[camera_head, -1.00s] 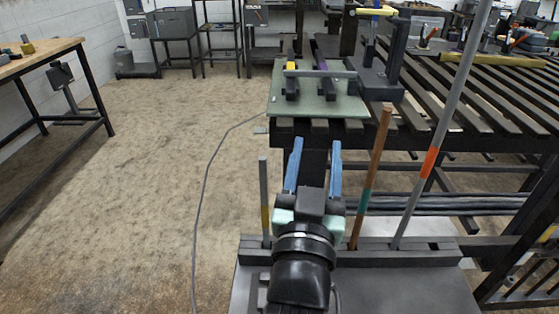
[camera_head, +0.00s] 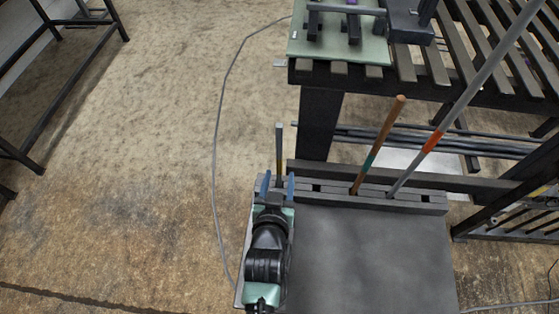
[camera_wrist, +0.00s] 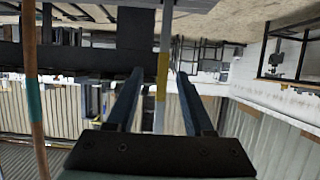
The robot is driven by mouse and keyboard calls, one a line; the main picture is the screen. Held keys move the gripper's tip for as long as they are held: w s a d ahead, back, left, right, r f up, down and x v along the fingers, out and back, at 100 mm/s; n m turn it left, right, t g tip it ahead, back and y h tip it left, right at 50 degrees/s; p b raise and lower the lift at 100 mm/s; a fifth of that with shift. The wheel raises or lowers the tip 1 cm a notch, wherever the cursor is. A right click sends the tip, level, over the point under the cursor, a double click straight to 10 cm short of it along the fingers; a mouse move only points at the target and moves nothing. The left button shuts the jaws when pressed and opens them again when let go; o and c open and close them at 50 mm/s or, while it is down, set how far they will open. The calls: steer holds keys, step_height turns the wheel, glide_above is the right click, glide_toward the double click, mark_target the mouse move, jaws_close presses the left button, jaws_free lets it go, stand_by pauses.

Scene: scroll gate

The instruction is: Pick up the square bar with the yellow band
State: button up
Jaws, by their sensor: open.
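The grey bar with the yellow band (camera_head: 279,143) stands upright in the left part of a dark slotted rack (camera_head: 327,194). Its band shows just above my gripper. My gripper (camera_head: 278,184) is open, its two blue fingers apart, low in front of the bar and lined up with it. In the wrist view the bar and its yellow band (camera_wrist: 162,77) appear between the fingertips (camera_wrist: 160,75), with a gap on each side. I cannot tell whether the bar is within the fingers' reach. The bar's lower end is hidden behind my gripper in the head view.
A brown rod with a teal band (camera_head: 381,142) and a long grey rod with an orange band (camera_head: 431,141) lean in the rack to the right. A slatted table (camera_head: 430,68) stands behind. A cable (camera_head: 217,150) lies on open floor at left.

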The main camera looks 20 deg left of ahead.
mark_target(281, 160)
steer(key=shift+a+r+b+x, duration=0.15)
steer(key=shift+b+x, duration=0.05)
steer(key=shift+x, duration=1.75)
steer(key=shift+a+r+b+x, duration=0.1)
steer(key=shift+a+b+x, duration=0.1)
steer(key=shift+x, duration=1.75)
jaws_close()
steer(key=shift+r, duration=0.2)
